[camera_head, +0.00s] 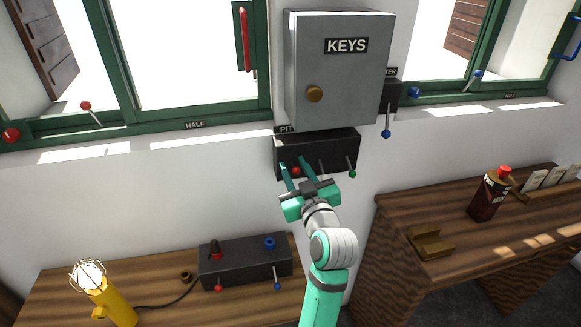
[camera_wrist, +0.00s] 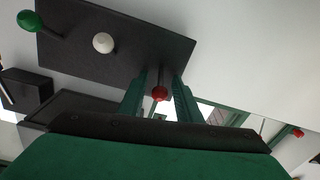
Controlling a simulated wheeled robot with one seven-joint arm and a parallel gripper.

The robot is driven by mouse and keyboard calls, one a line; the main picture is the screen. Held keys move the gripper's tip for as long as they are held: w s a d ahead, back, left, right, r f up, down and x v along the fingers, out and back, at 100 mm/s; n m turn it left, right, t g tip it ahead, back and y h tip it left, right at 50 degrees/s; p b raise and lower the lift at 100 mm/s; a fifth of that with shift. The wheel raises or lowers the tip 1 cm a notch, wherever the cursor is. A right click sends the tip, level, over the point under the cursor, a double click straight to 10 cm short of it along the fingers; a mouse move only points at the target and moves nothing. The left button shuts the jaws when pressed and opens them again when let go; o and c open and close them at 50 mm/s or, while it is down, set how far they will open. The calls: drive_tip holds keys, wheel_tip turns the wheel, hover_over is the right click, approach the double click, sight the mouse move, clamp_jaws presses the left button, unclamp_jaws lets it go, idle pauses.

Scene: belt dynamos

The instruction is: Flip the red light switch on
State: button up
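A dark switch box (camera_head: 340,145) is on the white wall below the grey KEYS cabinet. It carries short levers with round knobs. The red-knobbed switch (camera_head: 296,171) is at its left and the green-knobbed one (camera_head: 352,174) at its right. My gripper (camera_head: 299,168) is at the box with its fingers apart. In the wrist view the red knob (camera_wrist: 159,93) lies between the two green fingers, with no clear contact with either. The white knob (camera_wrist: 103,42) and the green knob show outside the fingers. The foot of the red lever is hard to make out.
The KEYS cabinet (camera_head: 336,85) juts out just above the switch box. Another small box (camera_head: 389,97) with a blue-knobbed lever hangs at its right. Below are a bench with a control box (camera_head: 245,262) and yellow lamp (camera_head: 112,300), and a desk with a dark red bottle (camera_head: 487,195).

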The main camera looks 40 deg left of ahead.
drive_tip(key=shift+c, duration=0.7)
clamp_jaws()
drive_tip(key=shift+r, duration=0.1)
drive_tip(key=shift+r+h, duration=0.15)
drive_tip(key=shift+h, duration=0.15)
drive_tip(key=shift+w+r+g+h, duration=0.1)
drive_tip(key=shift+g+h, duration=0.3)
drive_tip(key=shift+g, duration=0.1)
drive_tip(key=shift+o, duration=0.7)
unclamp_jaws()
